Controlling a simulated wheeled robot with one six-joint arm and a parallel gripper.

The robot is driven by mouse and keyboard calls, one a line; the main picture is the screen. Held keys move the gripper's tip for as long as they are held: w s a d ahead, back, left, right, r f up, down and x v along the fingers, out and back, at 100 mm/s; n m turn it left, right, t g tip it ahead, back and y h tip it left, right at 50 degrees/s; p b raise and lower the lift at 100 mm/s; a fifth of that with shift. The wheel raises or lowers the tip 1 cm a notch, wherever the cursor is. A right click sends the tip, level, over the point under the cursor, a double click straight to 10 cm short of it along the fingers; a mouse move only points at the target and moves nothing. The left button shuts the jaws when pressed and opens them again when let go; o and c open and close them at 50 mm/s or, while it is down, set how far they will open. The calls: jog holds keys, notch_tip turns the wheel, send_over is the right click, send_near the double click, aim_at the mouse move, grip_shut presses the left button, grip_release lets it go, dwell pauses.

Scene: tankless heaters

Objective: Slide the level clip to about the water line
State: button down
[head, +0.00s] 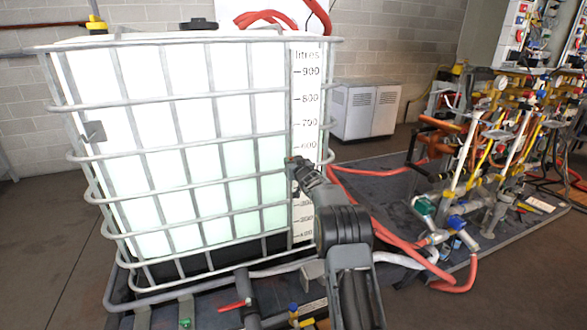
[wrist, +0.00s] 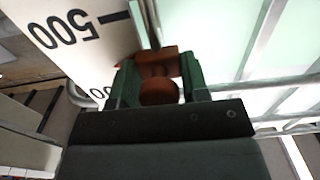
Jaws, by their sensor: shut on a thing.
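The level clip (wrist: 158,78) is a small orange-brown piece with a round knob, on a thin upright rail beside the litre scale (head: 308,100). My gripper (wrist: 157,80) is shut on it, one green finger on each side. In the head view the clip (head: 291,161) shows at my gripper's tip (head: 297,165), a little below the 600 mark. The wrist view shows it near the 500 mark, whose label appears upside down. The tank (head: 180,120) is translucent white. Pale green water (head: 240,185) shows in its lower part, with a soft upper edge near the clip's height.
A grey tube cage (head: 185,93) surrounds the tank, its bars close to my gripper. Red hoses (head: 400,245) lie right of my arm. A pipe rig with valves (head: 480,150) stands at the right, and a grey cabinet (head: 366,110) at the back.

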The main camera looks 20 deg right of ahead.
notch_tip(320, 180, up, 10)
jog(key=p, duration=0.6)
jog(key=shift+p, duration=0.3)
jog(key=c, duration=0.8)
grip_release()
jog(key=s+b, duration=0.2)
jog(key=s, duration=1.2)
